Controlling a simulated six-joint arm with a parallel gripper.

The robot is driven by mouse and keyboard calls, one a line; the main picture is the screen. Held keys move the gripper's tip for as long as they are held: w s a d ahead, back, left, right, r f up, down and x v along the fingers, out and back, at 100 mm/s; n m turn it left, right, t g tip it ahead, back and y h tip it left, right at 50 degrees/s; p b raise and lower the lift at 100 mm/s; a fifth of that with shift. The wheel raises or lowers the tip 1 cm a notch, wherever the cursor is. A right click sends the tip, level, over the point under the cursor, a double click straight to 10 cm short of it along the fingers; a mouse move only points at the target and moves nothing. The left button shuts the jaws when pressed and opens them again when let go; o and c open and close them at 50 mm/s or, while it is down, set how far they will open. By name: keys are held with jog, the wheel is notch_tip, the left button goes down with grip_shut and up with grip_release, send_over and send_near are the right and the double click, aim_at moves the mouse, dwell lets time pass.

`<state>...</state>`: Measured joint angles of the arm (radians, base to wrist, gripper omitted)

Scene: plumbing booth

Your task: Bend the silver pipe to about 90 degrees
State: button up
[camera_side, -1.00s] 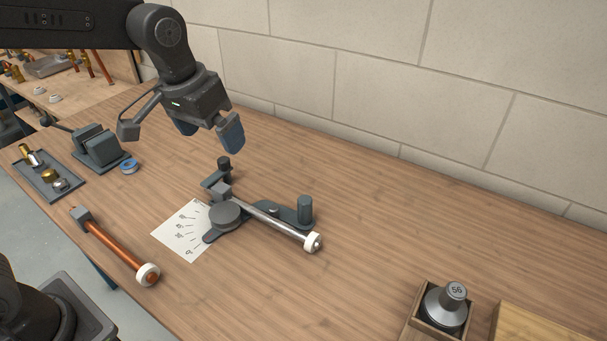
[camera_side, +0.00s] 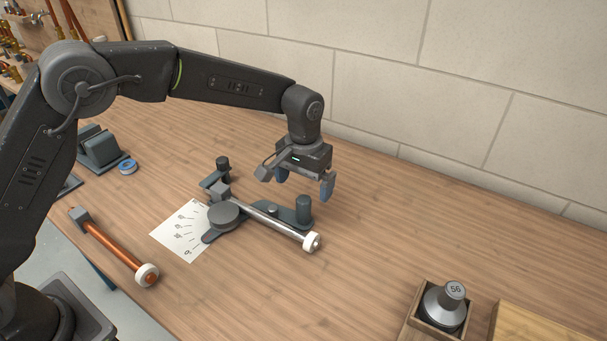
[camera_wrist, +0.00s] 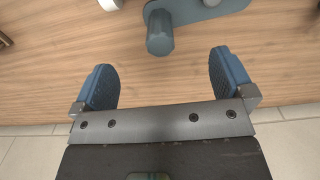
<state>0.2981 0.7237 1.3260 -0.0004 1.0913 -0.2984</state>
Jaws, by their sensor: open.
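The silver pipe (camera_side: 271,222) lies straight in the bender (camera_side: 225,214), running from its round former to the lower right, with a white collar (camera_side: 311,242) on its free end. A dark upright post (camera_side: 303,208) stands on the bender's arm beside the pipe. A white angle sheet (camera_side: 181,233) with tick marks lies under the bender's left side. My gripper (camera_side: 304,187) is open and empty above and behind the post. In the wrist view the post (camera_wrist: 160,33) shows ahead of and between the open blue fingers (camera_wrist: 167,85), apart from both. The white collar (camera_wrist: 110,4) shows at the top edge.
A copper pipe (camera_side: 113,250) with a white end lies at the left. A weight marked 56 (camera_side: 445,305) sits in a wooden box at the lower right. A blue tape roll (camera_side: 128,167) and a grey vise (camera_side: 99,148) are at the back left.

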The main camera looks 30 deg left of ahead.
aim_at(302, 214)
jog(key=shift+f, duration=3.05)
jog(key=c, duration=1.1)
jog(key=shift+s+d+m, duration=0.35)
jog(key=shift+s+m, duration=0.1)
jog(key=shift+s, duration=0.2)
jog(key=shift+s+d+m, duration=0.35)
jog(key=shift+s+m, duration=0.1)
jog(key=shift+s, duration=0.15)
jog(key=shift+s, duration=0.2)
jog(key=shift+s+d+m, duration=0.3)
jog(key=shift+s+m, duration=0.15)
jog(key=shift+s, duration=0.15)
jog(key=shift+s+d+m, duration=0.25)
jog(key=shift+s+m, duration=0.2)
jog(key=shift+s, duration=0.25)
